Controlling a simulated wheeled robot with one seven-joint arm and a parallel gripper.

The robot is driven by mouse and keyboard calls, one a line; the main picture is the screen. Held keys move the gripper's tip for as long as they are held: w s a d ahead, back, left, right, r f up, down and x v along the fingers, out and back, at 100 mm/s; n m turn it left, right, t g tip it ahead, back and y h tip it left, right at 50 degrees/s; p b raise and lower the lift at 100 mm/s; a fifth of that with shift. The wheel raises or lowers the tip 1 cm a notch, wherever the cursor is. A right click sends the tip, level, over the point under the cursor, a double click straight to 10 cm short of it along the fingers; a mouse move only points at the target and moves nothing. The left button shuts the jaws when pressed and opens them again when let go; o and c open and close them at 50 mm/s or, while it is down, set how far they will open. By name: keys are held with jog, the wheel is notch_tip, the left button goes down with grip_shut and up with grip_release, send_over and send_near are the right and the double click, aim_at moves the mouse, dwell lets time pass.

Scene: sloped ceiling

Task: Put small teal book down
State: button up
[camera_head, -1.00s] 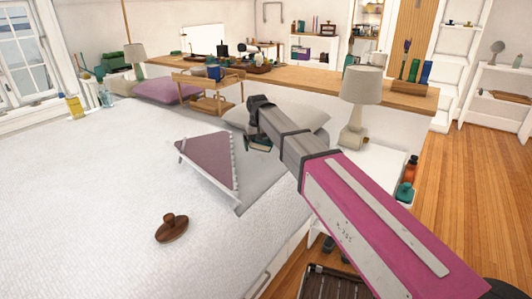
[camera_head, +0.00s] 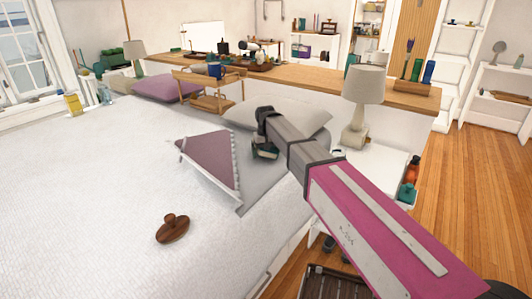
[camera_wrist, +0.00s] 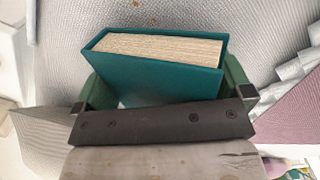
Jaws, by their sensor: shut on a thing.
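The small teal book (camera_wrist: 150,80) is between the two green fingers of my gripper (camera_wrist: 165,88) in the wrist view, with its page edges facing up in the picture. The fingers are shut on it. In the head view the book (camera_head: 266,150) shows only as a small dark teal shape below my gripper (camera_head: 264,142), partly hidden by the arm. It is over the bed near the grey pillow (camera_head: 300,112). I cannot tell whether the book touches the bedding.
The white bed (camera_head: 90,190) spreads below. A lamp (camera_head: 361,100) stands on the white bedside surface at right. The bed's left part is clear.

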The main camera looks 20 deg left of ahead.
jog(key=shift+f, duration=0.3)
jog(key=o, duration=0.6)
